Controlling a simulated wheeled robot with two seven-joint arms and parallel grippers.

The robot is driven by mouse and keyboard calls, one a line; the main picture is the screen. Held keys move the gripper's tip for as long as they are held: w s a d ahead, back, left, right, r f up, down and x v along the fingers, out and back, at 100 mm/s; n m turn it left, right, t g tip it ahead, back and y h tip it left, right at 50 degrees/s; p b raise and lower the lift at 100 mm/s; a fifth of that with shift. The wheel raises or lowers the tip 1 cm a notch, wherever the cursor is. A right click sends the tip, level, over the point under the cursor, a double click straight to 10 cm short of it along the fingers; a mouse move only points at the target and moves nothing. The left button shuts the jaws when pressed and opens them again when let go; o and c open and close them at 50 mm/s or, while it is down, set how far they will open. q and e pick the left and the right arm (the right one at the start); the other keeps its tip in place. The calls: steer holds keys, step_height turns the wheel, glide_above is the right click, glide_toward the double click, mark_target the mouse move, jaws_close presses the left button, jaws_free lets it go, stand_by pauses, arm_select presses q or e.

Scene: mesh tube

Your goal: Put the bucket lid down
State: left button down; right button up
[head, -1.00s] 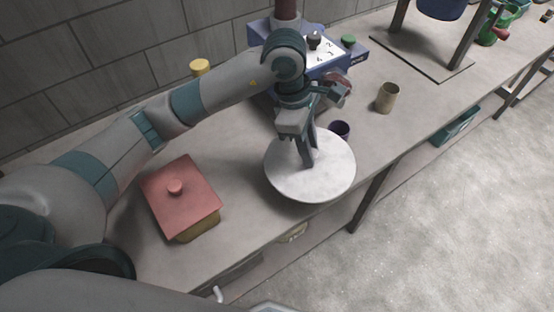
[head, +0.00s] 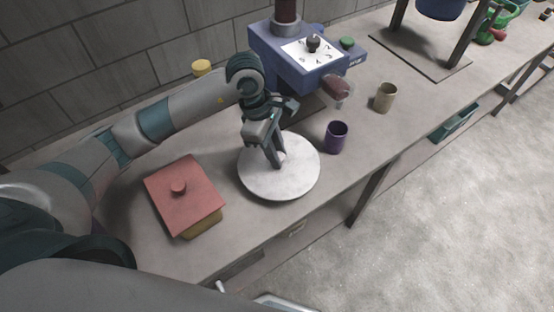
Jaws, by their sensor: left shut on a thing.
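The bucket lid (head: 297,180) is a round, pale grey-white disc over the bench, left of the purple cup. My left gripper (head: 277,161) points down at the lid's middle and is shut on its knob, which the fingers mostly hide. The lid looks roughly level. I cannot tell whether it touches the bench or hangs just above it. My right gripper is not in view.
A red-lidded box (head: 185,197) stands close to the left of the lid. A purple cup (head: 336,137) is close to its right, with a tan cup (head: 385,97) beyond. A blue machine (head: 305,60) stands behind. The bench (head: 225,250) is bare in front.

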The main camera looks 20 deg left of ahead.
arm_select(q)
step_height(320, 180, down, 3)
steer(key=shift+r+p, duration=0.1)
steer(key=shift+p, duration=0.65)
steer(key=shift+f, duration=0.45)
steer(key=shift+f, duration=0.2)
steer(key=c, duration=1.5)
jaws_free()
steer(key=shift+r, duration=0.1)
steer(key=shift+c, duration=0.2)
